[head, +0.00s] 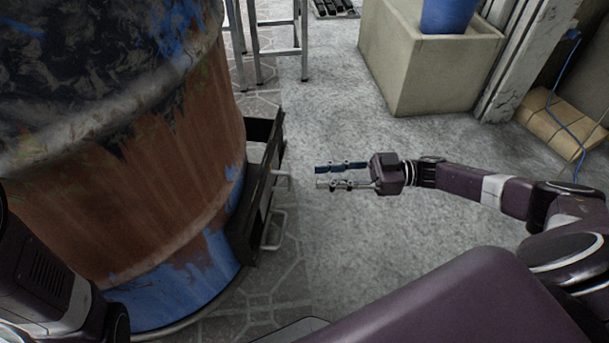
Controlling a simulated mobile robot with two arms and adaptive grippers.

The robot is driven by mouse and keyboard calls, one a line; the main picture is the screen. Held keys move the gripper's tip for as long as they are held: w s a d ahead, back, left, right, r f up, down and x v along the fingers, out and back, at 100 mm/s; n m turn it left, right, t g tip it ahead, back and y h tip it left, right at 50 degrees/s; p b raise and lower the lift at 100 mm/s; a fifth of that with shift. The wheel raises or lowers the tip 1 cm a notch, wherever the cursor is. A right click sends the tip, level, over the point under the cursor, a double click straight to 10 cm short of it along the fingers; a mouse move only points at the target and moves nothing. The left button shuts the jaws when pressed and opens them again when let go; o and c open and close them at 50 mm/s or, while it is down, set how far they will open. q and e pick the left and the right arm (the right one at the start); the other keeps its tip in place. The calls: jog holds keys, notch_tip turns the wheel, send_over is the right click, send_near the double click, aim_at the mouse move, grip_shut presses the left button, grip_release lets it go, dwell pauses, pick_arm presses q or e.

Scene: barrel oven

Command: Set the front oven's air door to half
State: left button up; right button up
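The barrel oven (150,180) fills the left side of the head view, a rusty drum with worn blue and black paint. A black metal frame (262,190) sticks out low on its right side. Light metal loop handles (276,230) show on the outer face of this frame. This looks like the air door, but how far it is open cannot be told from this angle. My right gripper (318,177) points left toward the frame, apart from it, with its two fingers spread and nothing between them. My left arm shows at the lower left; its gripper is out of view.
A concrete planter block (425,65) with a blue pot (448,15) stands at the back right. Metal stool legs (278,50) stand behind the barrel. Beige blocks (555,125) and a blue cable lie at the far right. The grey floor around my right gripper is clear.

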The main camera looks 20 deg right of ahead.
jog(key=shift+v, duration=1.45)
